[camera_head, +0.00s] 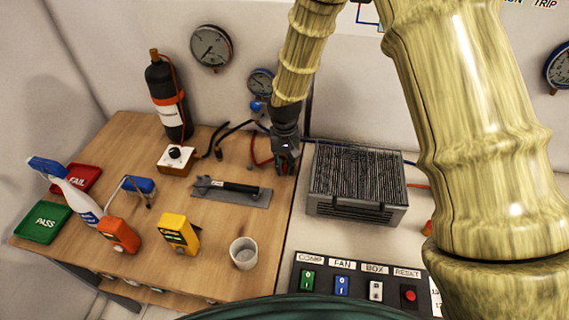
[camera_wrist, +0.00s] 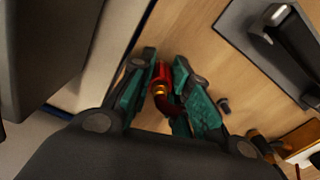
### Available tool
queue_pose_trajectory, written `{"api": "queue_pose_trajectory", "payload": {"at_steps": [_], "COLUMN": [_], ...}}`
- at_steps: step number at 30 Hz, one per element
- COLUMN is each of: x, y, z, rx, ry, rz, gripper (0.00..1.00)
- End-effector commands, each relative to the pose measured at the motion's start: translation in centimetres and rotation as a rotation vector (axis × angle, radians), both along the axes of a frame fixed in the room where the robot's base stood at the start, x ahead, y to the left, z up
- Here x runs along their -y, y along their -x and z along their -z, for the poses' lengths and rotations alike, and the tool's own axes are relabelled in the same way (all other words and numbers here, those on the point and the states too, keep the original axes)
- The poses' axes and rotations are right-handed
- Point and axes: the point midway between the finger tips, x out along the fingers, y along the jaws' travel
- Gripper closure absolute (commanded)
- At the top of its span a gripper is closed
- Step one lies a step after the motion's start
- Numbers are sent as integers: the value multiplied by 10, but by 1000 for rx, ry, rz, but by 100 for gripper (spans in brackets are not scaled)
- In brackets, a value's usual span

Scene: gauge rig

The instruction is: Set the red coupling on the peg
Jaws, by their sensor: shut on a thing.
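The red coupling (camera_wrist: 161,73), with a brass-coloured collar, sits between the teal fingers of my gripper (camera_wrist: 160,66) in the wrist view. My gripper is shut on it. A dark red hose curves away below the collar. In the head view my gripper (camera_head: 284,166) points down over the right edge of the wooden bench, and its fingers mostly hide the coupling. A small dark upright stub (camera_wrist: 223,105) stands on the wood beside the right finger in the wrist view; I cannot tell whether it is the peg.
A grey plate (camera_head: 228,197) with a black-handled tool lies left of my gripper. A finned grey box (camera_head: 357,182) stands close on the right. The front wood has a cup (camera_head: 244,254).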

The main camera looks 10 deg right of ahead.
Motion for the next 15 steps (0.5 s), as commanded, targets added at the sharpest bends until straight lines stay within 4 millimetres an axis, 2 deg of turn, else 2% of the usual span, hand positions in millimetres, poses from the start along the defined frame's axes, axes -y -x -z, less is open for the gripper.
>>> {"api": "queue_pose_trajectory", "payload": {"at_steps": [2, 3, 4, 11, 15], "x": [0, 0, 0, 0, 0], "y": [0, 0, 0, 0, 0], "z": [0, 0, 0, 0, 0], "rx": [0, 0, 0, 0, 0], "ry": [0, 0, 0, 0, 0], "rz": [0, 0, 0, 0, 0], "gripper": [100, 75, 69, 68, 46]}}
